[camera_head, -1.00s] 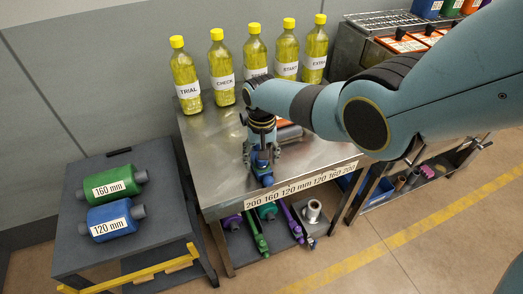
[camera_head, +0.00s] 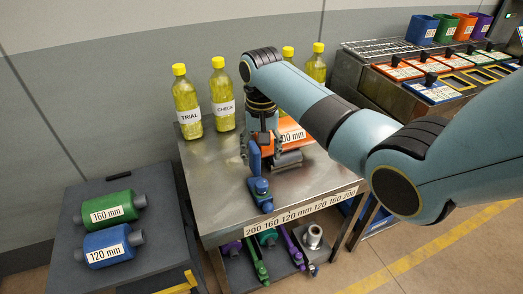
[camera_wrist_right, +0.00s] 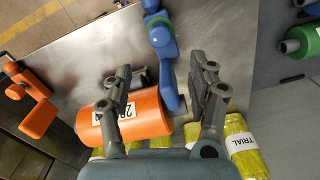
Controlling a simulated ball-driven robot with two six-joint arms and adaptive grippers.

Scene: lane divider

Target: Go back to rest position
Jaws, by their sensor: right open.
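My right gripper (camera_head: 262,150) is open and empty above the steel table (camera_head: 210,185). In the right wrist view its two dark fingers (camera_wrist_right: 160,65) are spread apart. A blue tool (camera_head: 260,195) with an upright handle is at the table's front edge, just in front of the fingers. In the right wrist view the blue tool (camera_wrist_right: 165,45) shows beyond and partly between the fingertips; contact cannot be told. An orange cylinder (camera_head: 291,136) lies behind the gripper, and it also shows in the right wrist view (camera_wrist_right: 150,112), partly behind a finger. My left gripper is not in view.
Yellow bottles, such as the TRIAL bottle (camera_head: 187,100), stand along the table's back. A dark stand (camera_head: 150,262) at left holds a green cylinder (camera_head: 110,207) and a blue cylinder (camera_head: 108,246). A bench with framed slots (camera_head: 430,90) is at right.

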